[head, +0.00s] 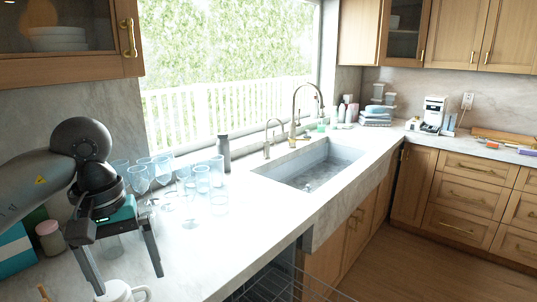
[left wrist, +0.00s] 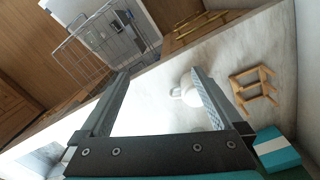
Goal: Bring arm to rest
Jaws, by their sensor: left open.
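My left gripper (head: 129,282) hangs at the left end of the counter in the head view, pointing down with its two fingers spread. It is open and nothing is held between the fingers. A white mug (head: 118,293) stands below the fingertips, cut off by the bottom edge of the picture. In the left wrist view the gripper (left wrist: 160,72) shows both fingers apart, and the white mug (left wrist: 186,94) appears close to the right finger. I cannot tell whether they touch. My right gripper is not in view.
Several clear glasses (head: 203,180) stand on the counter (head: 240,215) right of my gripper. A grey bottle (head: 224,152) and the sink (head: 318,168) lie beyond. A teal box (head: 14,255), a wooden rack (left wrist: 252,86) and an open dishwasher rack (left wrist: 92,52) are near.

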